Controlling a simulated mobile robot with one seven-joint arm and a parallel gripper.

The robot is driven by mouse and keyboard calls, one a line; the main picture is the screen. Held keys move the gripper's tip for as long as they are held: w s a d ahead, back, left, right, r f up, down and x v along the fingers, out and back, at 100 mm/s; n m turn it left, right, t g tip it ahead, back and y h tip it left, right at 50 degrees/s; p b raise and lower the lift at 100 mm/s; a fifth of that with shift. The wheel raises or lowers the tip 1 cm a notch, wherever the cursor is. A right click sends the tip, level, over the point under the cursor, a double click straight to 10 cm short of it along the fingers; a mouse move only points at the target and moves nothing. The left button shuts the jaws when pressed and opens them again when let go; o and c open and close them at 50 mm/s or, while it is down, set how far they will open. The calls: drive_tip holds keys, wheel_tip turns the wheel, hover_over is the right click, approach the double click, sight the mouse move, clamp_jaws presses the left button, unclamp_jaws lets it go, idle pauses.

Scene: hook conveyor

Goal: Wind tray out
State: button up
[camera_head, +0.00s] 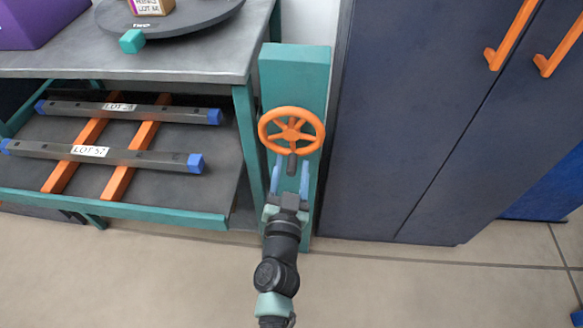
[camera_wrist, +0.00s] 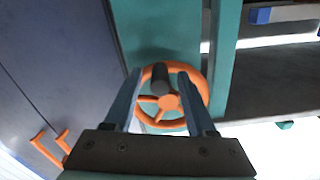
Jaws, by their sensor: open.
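An orange handwheel (camera_head: 291,131) is mounted on a teal upright panel (camera_head: 295,65). Its dark crank handle (camera_head: 291,164) sticks out from the lower part of the rim in the head view. My gripper (camera_head: 290,178) is open just below the wheel, its fingers pointing at it. In the wrist view the handle (camera_wrist: 161,78) shows between the open fingers; I cannot tell whether they touch it. The wheel (camera_wrist: 168,101) is behind it. The tray (camera_head: 120,213), grey with a teal edge, sits under the grey bench top at left.
Two grey bars with blue ends (camera_head: 130,108) and LOT labels lie across orange rails (camera_head: 131,160) on the tray. The bench (camera_head: 90,64) carries a dark round turntable (camera_head: 180,17) and a teal block (camera_head: 132,41). A dark blue cabinet (camera_head: 410,120) stands close at right. Floor in front is clear.

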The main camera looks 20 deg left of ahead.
drive_tip(key=shift+w, duration=0.1)
drive_tip(key=shift+c, duration=0.3)
clamp_jaws()
idle(1.2)
